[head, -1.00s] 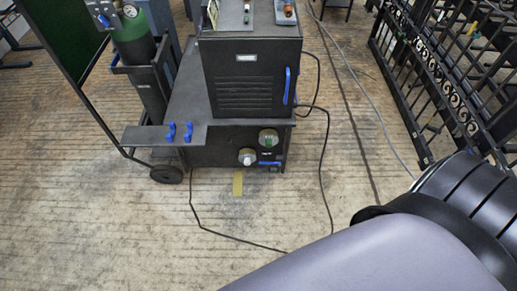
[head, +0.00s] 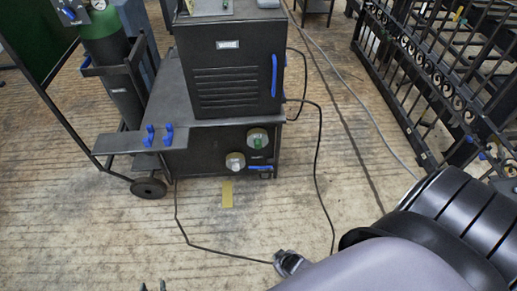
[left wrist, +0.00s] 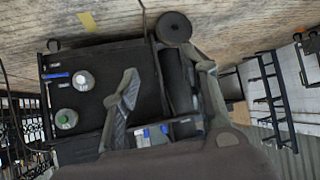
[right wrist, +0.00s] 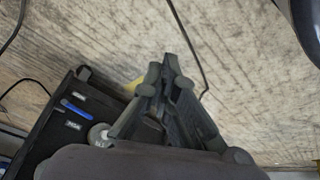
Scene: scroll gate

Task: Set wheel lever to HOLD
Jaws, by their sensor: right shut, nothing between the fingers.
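The machine's dark front panel carries a blue lever (head: 260,168) at its lower right, lying about level with a small label above it. I take it for the wheel lever. It also shows in the left wrist view (left wrist: 57,76) and in the right wrist view (right wrist: 76,109), with a label on either side, too small to read surely. My left gripper (head: 152,287) shows only its tips at the head view's bottom edge; in the left wrist view (left wrist: 165,75) its fingers are apart and empty. My right gripper (right wrist: 173,63) is shut and empty, apart from the lever.
A white-ringed knob (head: 235,161) and a green-centred knob (head: 257,139) sit beside the lever. Two blue hooks (head: 159,134) stand on the side shelf. A green cylinder (head: 108,45) stands left, a black iron gate (head: 430,80) right. A cable (head: 222,251) crosses the floor.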

